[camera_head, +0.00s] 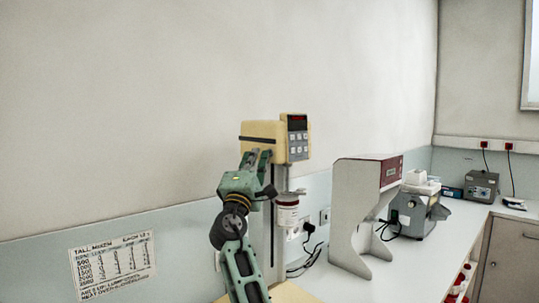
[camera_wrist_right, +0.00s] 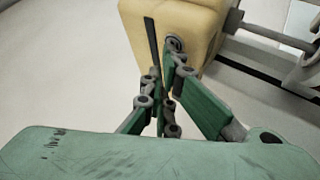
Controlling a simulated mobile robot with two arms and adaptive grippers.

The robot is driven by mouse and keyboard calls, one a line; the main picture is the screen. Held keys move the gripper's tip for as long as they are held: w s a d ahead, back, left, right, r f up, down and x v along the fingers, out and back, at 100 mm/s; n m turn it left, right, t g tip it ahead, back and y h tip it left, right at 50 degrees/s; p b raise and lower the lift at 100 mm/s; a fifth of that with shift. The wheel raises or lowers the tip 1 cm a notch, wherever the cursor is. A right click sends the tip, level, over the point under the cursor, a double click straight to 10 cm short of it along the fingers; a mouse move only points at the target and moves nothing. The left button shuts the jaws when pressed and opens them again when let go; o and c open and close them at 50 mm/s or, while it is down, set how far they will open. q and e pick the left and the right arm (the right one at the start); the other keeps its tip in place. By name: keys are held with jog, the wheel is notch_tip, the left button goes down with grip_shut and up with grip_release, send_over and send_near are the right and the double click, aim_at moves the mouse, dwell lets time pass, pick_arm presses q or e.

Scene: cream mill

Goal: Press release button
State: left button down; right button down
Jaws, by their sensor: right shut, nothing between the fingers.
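The mixing machine has a yellow head (camera_head: 262,135) with a dark control panel (camera_head: 298,136) that carries a red display and several light keys. My right gripper (camera_head: 257,155) is shut and empty, in front of the head's lower left part. My left gripper is out of view.
A jar (camera_head: 286,211) with a red-marked label hangs below the head, right of the metal column. A white cabinet-like device (camera_head: 345,215) and a grey machine (camera_head: 415,212) stand further right on the counter. A notice (camera_head: 112,267) is on the wall at left.

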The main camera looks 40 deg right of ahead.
dwell(0.5)
jog(key=shift+s+a, duration=0.1)
jog(key=shift+a, duration=0.55)
jog(key=a+b, duration=0.1)
jog(key=a, duration=0.4)
jog(key=shift+s, duration=0.2)
dwell(0.7)
